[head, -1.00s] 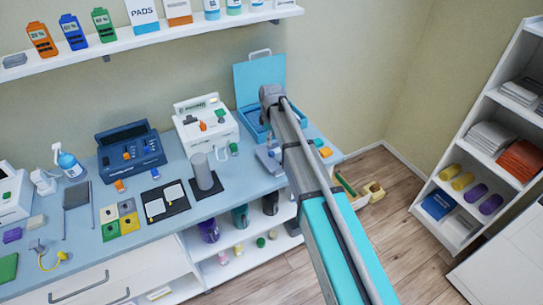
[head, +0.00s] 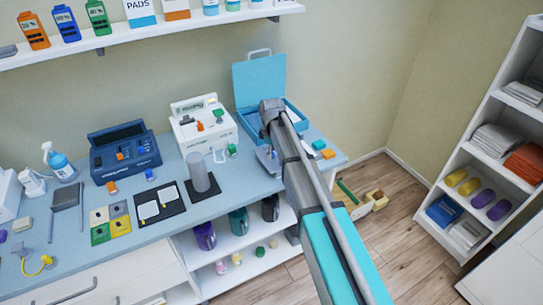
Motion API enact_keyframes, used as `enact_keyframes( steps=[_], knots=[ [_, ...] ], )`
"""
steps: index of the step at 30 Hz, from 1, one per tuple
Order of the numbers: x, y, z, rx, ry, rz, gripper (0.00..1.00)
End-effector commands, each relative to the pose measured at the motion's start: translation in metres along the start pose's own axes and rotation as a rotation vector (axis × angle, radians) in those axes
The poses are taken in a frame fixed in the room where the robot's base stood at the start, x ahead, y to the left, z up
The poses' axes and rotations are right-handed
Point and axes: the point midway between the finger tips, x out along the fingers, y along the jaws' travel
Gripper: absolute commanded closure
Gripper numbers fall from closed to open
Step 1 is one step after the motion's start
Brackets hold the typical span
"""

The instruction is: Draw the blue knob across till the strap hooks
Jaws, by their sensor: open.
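I cannot make out a blue knob or a strap for certain in the head view. A small grey-blue fixture (head: 267,159) stands on the counter, partly hidden by my arm; its details are too small to tell. A small blue piece (head: 318,144) and an orange piece (head: 328,153) lie on the counter to the right of my arm. My arm reaches from the lower right up to the counter's right part. Its far end covers part of an open blue case (head: 259,82). My gripper is hidden behind the arm.
A grey cylinder (head: 198,172) stands on a dark mat left of the fixture. A white device (head: 203,125) and a dark blue device (head: 125,152) stand behind. The counter (head: 225,187) is bare in front of the fixture. A shelf unit (head: 476,160) stands right.

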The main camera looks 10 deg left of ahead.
Motion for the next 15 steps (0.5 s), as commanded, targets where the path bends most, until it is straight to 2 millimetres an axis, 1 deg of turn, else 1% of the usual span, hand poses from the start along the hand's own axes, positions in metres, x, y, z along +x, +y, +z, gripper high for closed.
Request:
enact_keyframes(
  steps=[3,13,14,15],
  knots=[
    [0.0037,0.0000,0.0000,0.000,0.000,0.000,0.33],
    [0.0036,0.0000,0.0000,0.000,0.000,0.000,0.33],
    [0.0036,0.0000,0.0000,0.000,0.000,0.000,0.35],
    [0.0036,0.0000,0.0000,0.000,0.000,0.000,0.43]
  ],
)
